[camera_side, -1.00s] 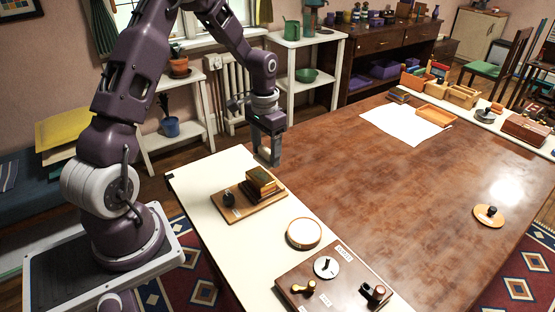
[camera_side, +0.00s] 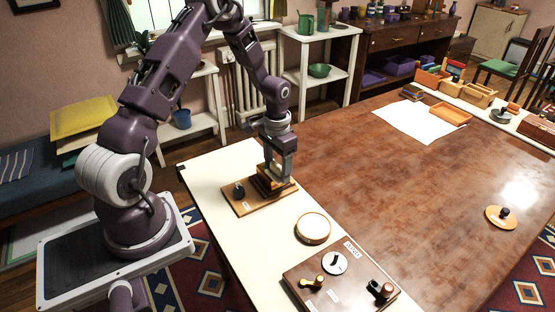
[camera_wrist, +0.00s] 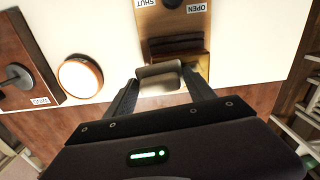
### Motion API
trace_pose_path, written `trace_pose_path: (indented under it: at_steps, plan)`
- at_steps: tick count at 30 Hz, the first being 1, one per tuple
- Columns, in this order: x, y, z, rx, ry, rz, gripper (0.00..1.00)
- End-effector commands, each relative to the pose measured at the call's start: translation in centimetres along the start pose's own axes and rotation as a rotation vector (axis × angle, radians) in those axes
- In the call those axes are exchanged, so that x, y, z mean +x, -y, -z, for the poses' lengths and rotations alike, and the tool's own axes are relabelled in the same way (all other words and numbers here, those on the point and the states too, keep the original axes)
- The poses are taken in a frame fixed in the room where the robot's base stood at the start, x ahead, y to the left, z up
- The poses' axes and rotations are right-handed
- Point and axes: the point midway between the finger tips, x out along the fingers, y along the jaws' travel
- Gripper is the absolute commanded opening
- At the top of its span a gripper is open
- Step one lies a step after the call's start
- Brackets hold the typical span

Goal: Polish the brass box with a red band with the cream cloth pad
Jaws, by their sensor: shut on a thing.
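My gripper (camera_side: 277,176) is over a wooden board (camera_side: 242,208) on the cream strip of the table. In the wrist view its fingers (camera_wrist: 160,84) are shut on a pale cream-grey pad (camera_wrist: 158,76). In the side view my fingers hide most of the box. No red band can be made out.
The board has a black knob (camera_side: 239,191) with OPEN and SHUT labels. A round wooden-rimmed dish (camera_side: 313,228) and a brown panel with a dial and handles (camera_side: 325,292) stand nearby. The brown tabletop (camera_side: 400,190) beside them is largely clear.

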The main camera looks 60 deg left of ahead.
Motion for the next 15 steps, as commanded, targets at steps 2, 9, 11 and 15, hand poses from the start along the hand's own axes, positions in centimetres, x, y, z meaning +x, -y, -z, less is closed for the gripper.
trace_pose_path:
  at_steps: [2, 9, 11, 15]
  plan:
    - [-0.1, 1.0, 0.1, -0.005, -0.002, 0.002, 0.25]
    - [0.1, 3.1, 0.3, -0.004, -0.001, 0.002, 0.25]
    - [0.0, 3.7, 0.3, -0.005, -0.001, 0.002, 0.25]
    - [0.0, 5.0, 0.4, -0.004, -0.002, 0.002, 0.25]
